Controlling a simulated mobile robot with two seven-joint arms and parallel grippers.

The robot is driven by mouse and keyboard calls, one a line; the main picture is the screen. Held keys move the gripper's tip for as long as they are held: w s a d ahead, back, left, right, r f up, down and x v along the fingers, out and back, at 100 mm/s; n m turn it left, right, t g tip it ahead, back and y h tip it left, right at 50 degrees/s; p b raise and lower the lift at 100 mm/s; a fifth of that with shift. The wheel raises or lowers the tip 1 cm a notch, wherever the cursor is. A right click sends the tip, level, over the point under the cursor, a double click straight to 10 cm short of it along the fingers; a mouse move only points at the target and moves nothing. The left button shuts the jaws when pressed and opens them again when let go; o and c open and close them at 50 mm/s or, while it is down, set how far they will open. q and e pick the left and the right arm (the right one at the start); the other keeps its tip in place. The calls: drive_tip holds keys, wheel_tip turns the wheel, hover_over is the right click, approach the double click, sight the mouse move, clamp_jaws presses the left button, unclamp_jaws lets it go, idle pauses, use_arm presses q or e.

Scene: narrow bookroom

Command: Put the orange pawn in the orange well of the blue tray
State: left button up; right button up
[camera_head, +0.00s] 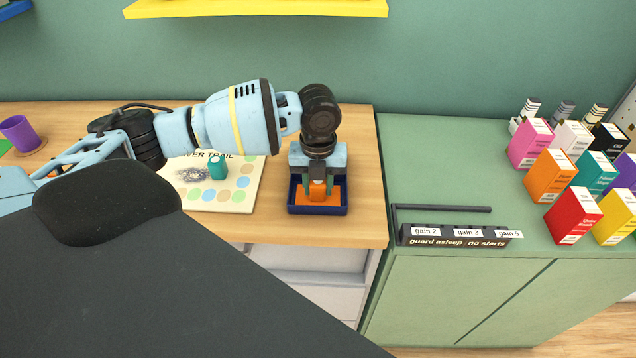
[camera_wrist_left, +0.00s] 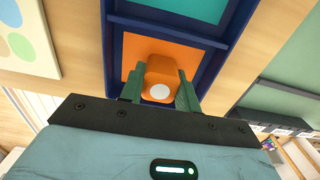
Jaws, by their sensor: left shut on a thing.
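The orange pawn (camera_head: 318,190) is between the fingers of my left gripper (camera_head: 318,188), which is shut on it. The blue tray (camera_head: 318,210) lies on the wooden desk under the gripper, and the pawn is over its orange well (camera_head: 334,197). In the left wrist view the pawn (camera_wrist_left: 160,80) shows between the green fingertips (camera_wrist_left: 160,88), within the outline of the orange well (camera_wrist_left: 134,48). I cannot tell whether its base touches the well floor. The tray's blue wall (camera_wrist_left: 170,22) divides this well from a teal well (camera_wrist_left: 180,12). My right gripper is not in view.
A game board (camera_head: 245,195) with a teal pawn (camera_head: 217,167) and a grey heap (camera_head: 194,175) lies left of the tray. A purple cup (camera_head: 20,134) stands at far left. On the green cabinet at right are a labelled rack (camera_head: 460,236) and several coloured boxes (camera_head: 550,175).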

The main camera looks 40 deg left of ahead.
use_arm(q)
drive_tip(key=shift+f, duration=0.1)
drive_tip(key=o, duration=1)
drive_tip(key=shift+c, duration=0.2)
wheel_tip(320, 180, up, 12)
drive_tip(key=shift+p, duration=0.3)
